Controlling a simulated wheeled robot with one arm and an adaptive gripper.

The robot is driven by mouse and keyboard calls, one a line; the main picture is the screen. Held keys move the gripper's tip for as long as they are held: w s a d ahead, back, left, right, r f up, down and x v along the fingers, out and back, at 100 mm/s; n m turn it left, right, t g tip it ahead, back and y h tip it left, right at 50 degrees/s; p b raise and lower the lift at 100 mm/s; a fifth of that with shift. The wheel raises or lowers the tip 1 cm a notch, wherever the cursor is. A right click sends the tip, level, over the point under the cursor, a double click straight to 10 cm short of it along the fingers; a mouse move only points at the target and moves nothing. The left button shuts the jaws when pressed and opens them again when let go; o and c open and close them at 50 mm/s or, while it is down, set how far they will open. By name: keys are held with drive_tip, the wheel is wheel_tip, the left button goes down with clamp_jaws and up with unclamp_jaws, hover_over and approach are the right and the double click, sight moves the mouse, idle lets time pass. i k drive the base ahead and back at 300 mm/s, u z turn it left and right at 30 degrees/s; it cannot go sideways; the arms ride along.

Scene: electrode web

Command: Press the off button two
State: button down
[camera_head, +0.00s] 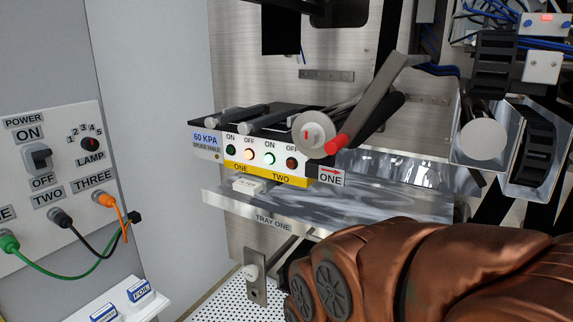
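The off button two (292,163) is a dark reddish-brown round button, unlit, at the right end of the white splice table panel. It sits under the right OFF label, above the yellow strip marked TWO. The green on button two (269,158) beside it is lit. Left of these, the off button one (249,154) glows orange and the on button one (231,149) is dark green. A copper-coloured body, seemingly my arm, fills the lower right, below and apart from the panel. I cannot make out my gripper's fingers.
A red-tipped lever (372,108) and round knob (314,132) stand just above and right of the buttons. Cables (80,275) hang from a power panel (66,160) at left.

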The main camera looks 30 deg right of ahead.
sight(290, 164)
drive_tip(key=k, duration=0.5)
drive_tip(key=u, duration=2.05)
drive_tip(key=i, duration=1.3)
drive_tip(key=z, duration=2.05)
